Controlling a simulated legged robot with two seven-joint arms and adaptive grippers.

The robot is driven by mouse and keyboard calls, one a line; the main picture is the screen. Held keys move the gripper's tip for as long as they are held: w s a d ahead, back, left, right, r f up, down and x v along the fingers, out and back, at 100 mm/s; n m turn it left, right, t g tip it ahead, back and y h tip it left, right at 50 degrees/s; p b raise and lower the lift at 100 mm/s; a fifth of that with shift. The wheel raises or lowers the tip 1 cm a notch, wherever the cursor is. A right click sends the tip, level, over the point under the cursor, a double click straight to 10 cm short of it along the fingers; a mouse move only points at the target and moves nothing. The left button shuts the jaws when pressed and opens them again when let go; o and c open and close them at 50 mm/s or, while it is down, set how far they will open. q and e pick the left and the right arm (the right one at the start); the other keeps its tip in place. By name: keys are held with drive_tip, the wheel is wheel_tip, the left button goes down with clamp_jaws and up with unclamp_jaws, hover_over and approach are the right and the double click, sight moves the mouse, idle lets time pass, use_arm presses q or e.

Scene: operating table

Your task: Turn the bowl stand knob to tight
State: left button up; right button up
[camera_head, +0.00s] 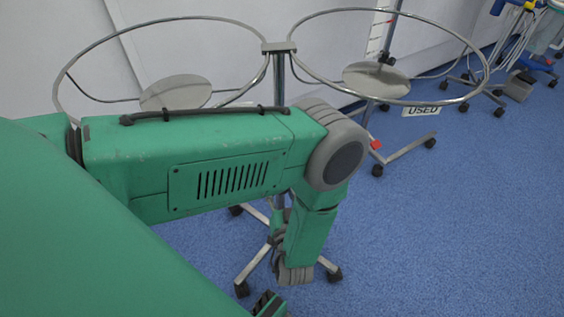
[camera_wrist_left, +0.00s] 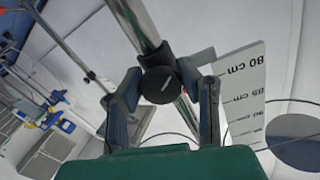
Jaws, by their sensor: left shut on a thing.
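The bowl stand has two large metal rings (camera_head: 487,62) on a central pole (camera_head: 279,78) and a wheeled base, partly hidden behind my green left arm in the head view. In the left wrist view the stand's metal pole (camera_wrist_left: 139,24) runs diagonally, with a black round knob (camera_wrist_left: 159,86) on a black collar. A pale line crosses the knob's face at a tilt. My left gripper (camera_wrist_left: 160,84) has one finger on each side of the knob and is shut on it. The knob is hidden in the head view. My right gripper is not in view.
A white board marked in centimetres (camera_wrist_left: 243,92) is beside the right finger in the left wrist view. Another wheeled pole stand with a "USED" sign (camera_head: 421,110) stands behind the right ring. Blue floor (camera_head: 460,220) is clear at the right. A white wall is behind.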

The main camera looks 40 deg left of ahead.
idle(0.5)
use_arm(q)
drive_tip(key=o, duration=1.2)
drive_tip(key=shift+d, duration=0.1)
drive_tip(key=v, duration=0.7)
drive_tip(key=shift+s+d, duration=0.1)
drive_tip(key=shift+s, duration=0.05)
